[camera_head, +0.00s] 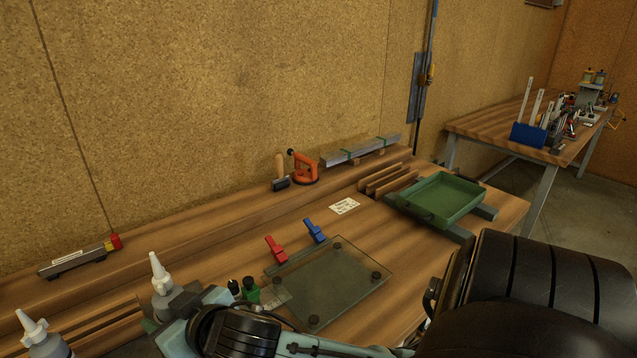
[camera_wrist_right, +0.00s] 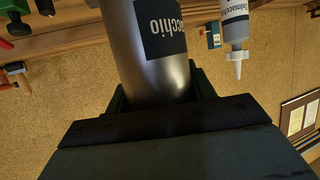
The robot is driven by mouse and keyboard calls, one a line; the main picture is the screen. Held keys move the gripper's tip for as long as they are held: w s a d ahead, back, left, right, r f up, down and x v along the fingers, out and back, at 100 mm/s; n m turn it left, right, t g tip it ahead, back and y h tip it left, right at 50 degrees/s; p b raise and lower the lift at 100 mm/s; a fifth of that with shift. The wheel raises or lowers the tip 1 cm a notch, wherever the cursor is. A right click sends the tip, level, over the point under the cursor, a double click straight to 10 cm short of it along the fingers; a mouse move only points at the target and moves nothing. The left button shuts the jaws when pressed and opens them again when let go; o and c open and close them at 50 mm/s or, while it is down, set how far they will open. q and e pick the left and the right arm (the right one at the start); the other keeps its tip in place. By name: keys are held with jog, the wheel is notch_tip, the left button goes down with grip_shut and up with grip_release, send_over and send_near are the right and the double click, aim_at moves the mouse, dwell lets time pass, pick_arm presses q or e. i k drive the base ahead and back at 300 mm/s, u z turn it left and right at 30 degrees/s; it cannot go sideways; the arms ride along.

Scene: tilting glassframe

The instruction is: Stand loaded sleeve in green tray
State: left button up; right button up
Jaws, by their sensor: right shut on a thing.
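The green tray (camera_head: 441,198) lies at the right end of the bench in the head view, and its visible floor is bare. My right gripper (camera_head: 183,303) is low at the left, far from the tray. It is shut on a grey bottle with a white nozzle (camera_head: 160,276), whose lower part the gripper hides. In the right wrist view the held bottle shows as a smooth grey cylinder (camera_wrist_right: 150,65) with a dark label. I cannot tell whether this is the loaded sleeve, and no other sleeve stands out. My left gripper is not in view.
A second bottle (camera_head: 38,338) stands at the lower left. A glass plate (camera_head: 335,282) with dark round pads lies mid-bench, beside red (camera_head: 276,249) and blue (camera_head: 314,231) clamps. Wooden slats (camera_head: 386,181) are left of the tray. An orange tool (camera_head: 304,168) is near the wall.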

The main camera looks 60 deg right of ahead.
aim_at(441, 202)
jog(key=k, duration=0.45)
jog(key=u, duration=1.6)
jog(key=k, duration=1.75)
jog(key=z, duration=2.35)
jog(key=i, duration=1)
